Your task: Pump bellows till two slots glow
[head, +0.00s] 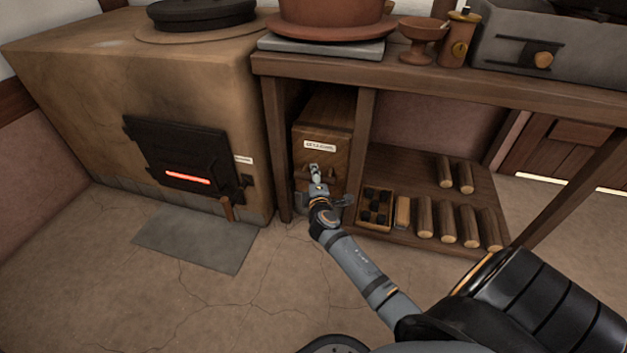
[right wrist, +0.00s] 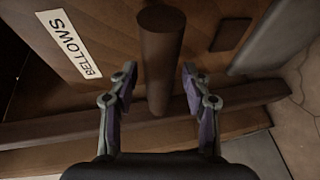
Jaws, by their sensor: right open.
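The wooden bellows box (head: 325,125) stands in the bay under the bench, with a pale label that reads BELLOWS in the right wrist view (right wrist: 70,45). My right gripper (head: 316,176) is at the front of the box, low down. In the right wrist view the open fingers (right wrist: 158,82) stand on either side of a round brown wooden handle (right wrist: 161,50), with gaps on both sides. The stove's black door (head: 180,155) shows one glowing orange-red slot (head: 188,178) near its bottom edge. My left gripper is not in view.
The clay stove (head: 90,85) stands left of the bench (head: 430,82). A lower shelf holds several logs (head: 446,220) and a small divided box (head: 376,207) right of the bellows. A grey floor plate (head: 195,238) lies before the stove. The floor in front is clear.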

